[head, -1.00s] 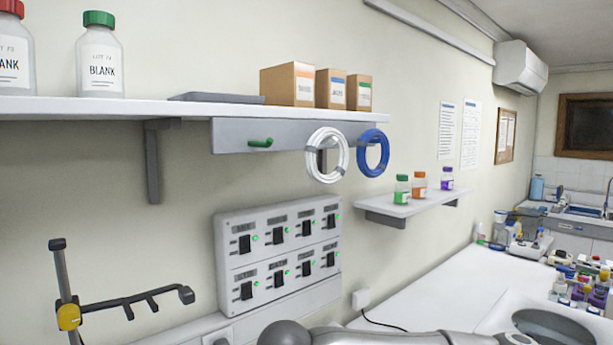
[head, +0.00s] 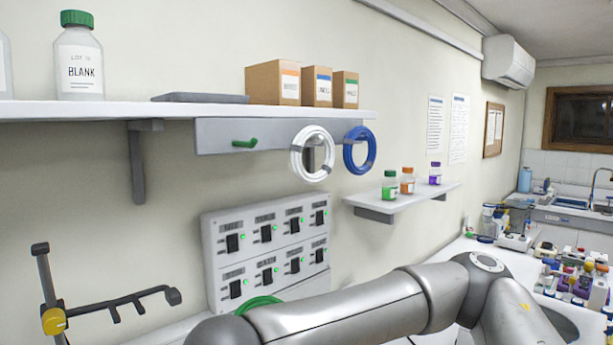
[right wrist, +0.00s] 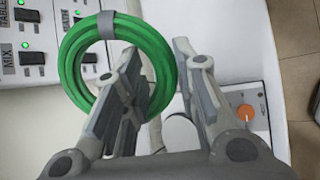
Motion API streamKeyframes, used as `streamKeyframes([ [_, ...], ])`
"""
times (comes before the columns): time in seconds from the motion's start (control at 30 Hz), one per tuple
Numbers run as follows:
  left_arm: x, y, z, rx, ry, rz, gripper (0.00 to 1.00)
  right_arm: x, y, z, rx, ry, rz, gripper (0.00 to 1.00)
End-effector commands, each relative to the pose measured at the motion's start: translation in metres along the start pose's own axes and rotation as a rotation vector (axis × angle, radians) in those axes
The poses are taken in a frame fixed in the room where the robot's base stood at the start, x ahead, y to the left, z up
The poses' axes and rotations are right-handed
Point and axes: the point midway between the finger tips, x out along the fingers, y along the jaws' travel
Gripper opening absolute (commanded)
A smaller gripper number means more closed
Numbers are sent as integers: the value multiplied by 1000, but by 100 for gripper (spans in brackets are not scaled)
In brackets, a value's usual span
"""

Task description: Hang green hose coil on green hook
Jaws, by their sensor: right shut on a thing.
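The green hose coil (right wrist: 72,62) has a grey band and shows in the right wrist view. My right gripper (right wrist: 157,52) is shut on the coil's right side, with one finger reaching over the ring. In the head view only the top arc of the coil (head: 260,303) shows above my arm, in front of the switch panel's lower edge. The green hook (head: 245,143) is empty, at the left of the grey rail under the shelf. My right gripper is hidden in the head view. My left gripper is not in view.
A white coil (head: 312,153) and a blue coil (head: 359,150) hang to the right of the green hook. The white shelf (head: 60,110) is above. A switch panel (head: 266,252) is below. A small shelf (head: 400,203) with bottles juts out at the right.

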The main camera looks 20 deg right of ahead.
Motion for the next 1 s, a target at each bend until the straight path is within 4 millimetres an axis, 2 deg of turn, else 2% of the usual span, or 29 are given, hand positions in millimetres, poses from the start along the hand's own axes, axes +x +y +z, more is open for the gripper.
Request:
streamKeyframes([
  [0.2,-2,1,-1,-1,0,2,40,-11,23,12,-135,109,210,2],
  [0.63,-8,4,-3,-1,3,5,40,-52,88,68,-338,354,739,2],
  [0.77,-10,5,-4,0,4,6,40,-69,108,89,-348,416,876,2],
  [1.0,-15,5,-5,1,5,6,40,-111,144,142,-306,462,1084,2],
])
